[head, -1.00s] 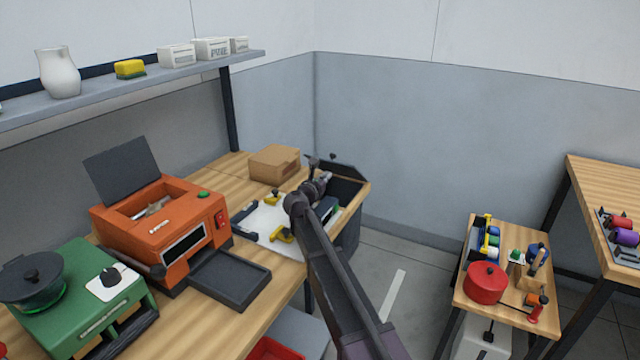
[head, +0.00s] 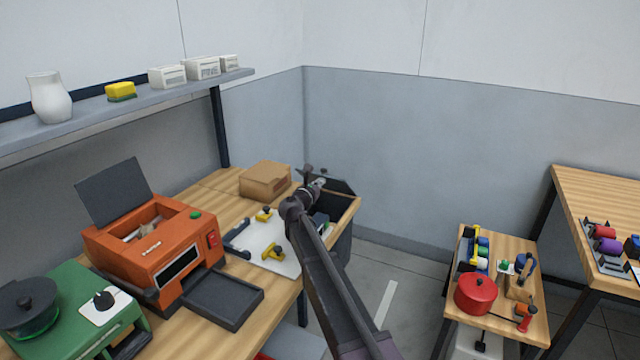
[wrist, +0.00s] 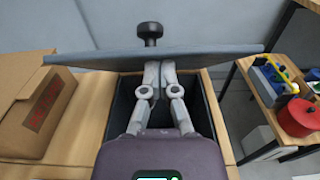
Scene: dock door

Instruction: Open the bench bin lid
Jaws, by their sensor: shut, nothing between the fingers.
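The bench bin (head: 344,245) is a dark box at the far end of the wooden workbench. Its lid (wrist: 215,50) is a dark grey plate, raised and seen nearly edge-on in the wrist view, with a black knob (wrist: 152,30) beyond it. The lid also shows tilted up in the head view (head: 342,187). The dark bin opening (wrist: 205,105) shows beneath it. My gripper (wrist: 159,66) is shut and empty, over the opening, with its fingertips at the near side of the lid. I cannot tell whether they touch it.
A cardboard box (head: 265,180) stands left of the bin. A white board (head: 262,245) with yellow clamps and an orange machine (head: 155,240) are nearer. A wall is close behind the bin. Open floor (head: 410,275) separates it from a small table (head: 500,310) on the right.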

